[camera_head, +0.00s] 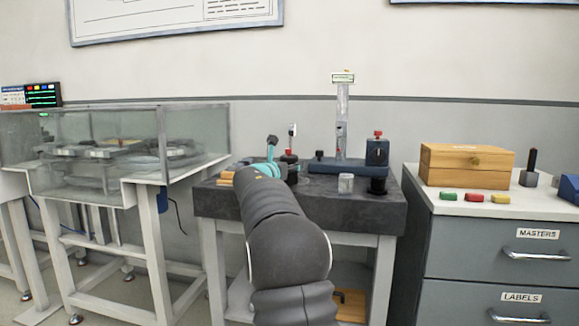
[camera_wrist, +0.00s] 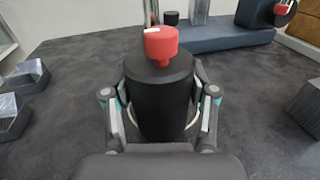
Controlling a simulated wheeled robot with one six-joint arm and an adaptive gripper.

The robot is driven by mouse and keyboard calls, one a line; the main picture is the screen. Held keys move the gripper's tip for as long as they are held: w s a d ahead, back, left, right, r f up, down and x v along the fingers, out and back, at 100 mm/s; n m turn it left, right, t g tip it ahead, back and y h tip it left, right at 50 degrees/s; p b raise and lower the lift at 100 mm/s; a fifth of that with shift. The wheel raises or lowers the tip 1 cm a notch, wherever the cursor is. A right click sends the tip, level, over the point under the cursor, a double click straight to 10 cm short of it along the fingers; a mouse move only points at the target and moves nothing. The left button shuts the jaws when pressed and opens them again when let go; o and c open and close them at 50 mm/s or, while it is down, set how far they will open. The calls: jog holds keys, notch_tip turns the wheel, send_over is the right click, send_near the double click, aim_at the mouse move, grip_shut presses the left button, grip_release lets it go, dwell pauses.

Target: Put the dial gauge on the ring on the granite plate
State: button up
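A black cylinder with a red knob on top (camera_wrist: 160,95) stands upright between the fingers of my gripper (camera_wrist: 160,115) in the wrist view; it looks like the dial gauge, but no dial face shows. The fingers lie close along both its sides. I cannot tell if the pads press on it. Its foot is hidden, so I cannot tell if it is lifted. In the head view my gripper (camera_head: 275,166) is over the left part of the granite plate (camera_head: 345,212), with a red-topped dark piece (camera_head: 289,156) just beyond it. I cannot make out the ring clearly.
A blue-based stand with a tall column (camera_head: 342,125) is at the back of the plate.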

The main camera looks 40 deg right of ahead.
jog(key=o, duration=0.4)
jog(key=shift+c, duration=0.2)
jog(key=shift+r, duration=0.1)
jog(key=b+v, duration=0.1)
jog(key=v, duration=1.1)
jog(key=shift+s, duration=0.1)
